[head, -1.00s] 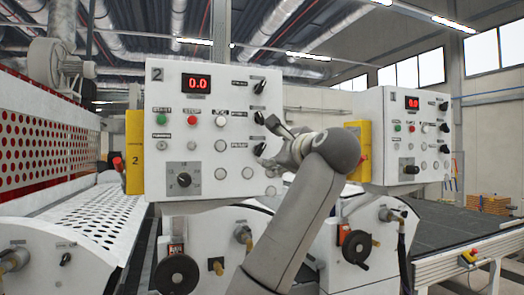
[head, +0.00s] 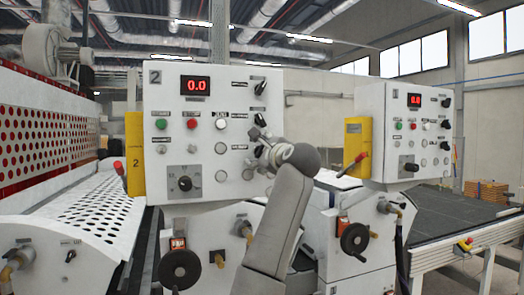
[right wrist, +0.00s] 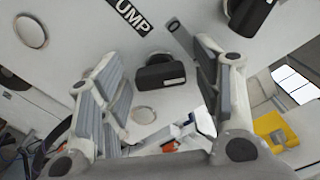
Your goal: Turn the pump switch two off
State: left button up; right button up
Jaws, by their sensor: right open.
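The control panel marked 2 (head: 217,170) stands at the middle left in the head view, with black rotary switches down its right side. My right gripper (head: 258,143) is in front of the panel's lower right switches and partly hides them. In the right wrist view, my right gripper (right wrist: 165,95) is open, its fingers on either side of a black switch knob (right wrist: 160,77). The knob has a white mark and sits a little beyond the fingertips; I cannot tell if they touch it. A cut-off label reading "UMP" (right wrist: 130,14) is above it. My left gripper is not in view.
Another black knob (right wrist: 250,14) is at the upper right of the wrist view. A second control panel (head: 395,150) with a yellow box (head: 357,146) stands to the right. A handwheel (head: 179,269) sits below panel 2.

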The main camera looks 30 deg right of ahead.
jog(key=c, duration=1)
jog(key=shift+n, duration=0.4)
jog(key=n+b, duration=0.2)
jog(key=n, duration=0.3)
jog(key=shift+d+f, duration=0.1)
jog(key=n+b, duration=0.1)
jog(key=n, duration=0.5)
jog(key=shift+b, duration=0.4)
jog(key=shift+n, duration=0.3)
jog(key=o, duration=1)
